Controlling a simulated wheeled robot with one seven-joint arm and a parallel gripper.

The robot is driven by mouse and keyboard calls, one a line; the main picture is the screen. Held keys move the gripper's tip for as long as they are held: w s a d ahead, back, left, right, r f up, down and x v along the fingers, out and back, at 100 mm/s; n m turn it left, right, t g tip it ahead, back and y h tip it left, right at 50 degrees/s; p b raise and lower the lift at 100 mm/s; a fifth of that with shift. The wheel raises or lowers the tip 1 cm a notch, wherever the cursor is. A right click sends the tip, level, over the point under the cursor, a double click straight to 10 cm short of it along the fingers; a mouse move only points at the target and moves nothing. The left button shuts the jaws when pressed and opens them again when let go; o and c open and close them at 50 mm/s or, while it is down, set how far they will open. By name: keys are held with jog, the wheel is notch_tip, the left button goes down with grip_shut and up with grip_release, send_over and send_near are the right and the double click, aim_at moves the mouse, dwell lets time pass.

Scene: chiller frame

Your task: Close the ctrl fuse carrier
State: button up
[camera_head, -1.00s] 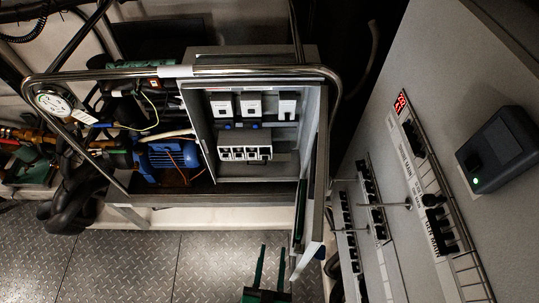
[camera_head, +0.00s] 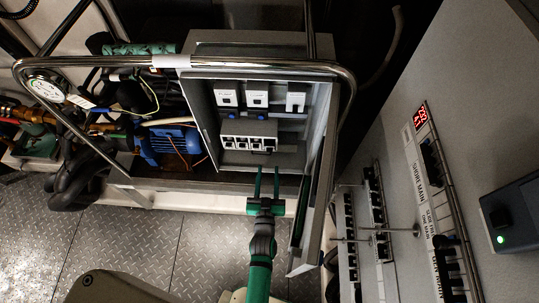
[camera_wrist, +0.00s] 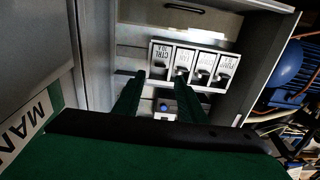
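The ctrl fuse carrier (camera_wrist: 160,56) is the leftmost in a row of white carriers with dark handles in the wrist view. Its label reads CTRL. In the head view the row is a white block (camera_head: 248,128) inside the open grey cabinet; the ctrl end appears to be its right end. I cannot tell how far the ctrl carrier is tilted out. My gripper (camera_head: 267,174) is open and empty in front of the block's right part, at the cabinet's lower edge. In the wrist view its green fingers (camera_wrist: 159,86) lie apart, pointing toward the ctrl end, with no visible contact.
The cabinet door (camera_head: 318,200) stands open just right of my gripper. A metal rail (camera_head: 110,62) loops in front of the cabinet. A blue motor (camera_head: 172,143) sits left of it. A switch panel (camera_head: 410,190) is on the right. The floor (camera_head: 140,235) is clear.

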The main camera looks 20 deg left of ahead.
aim_at(270, 147)
jog(key=x, duration=0.7)
jog(key=shift+w, duration=0.15)
grip_shut()
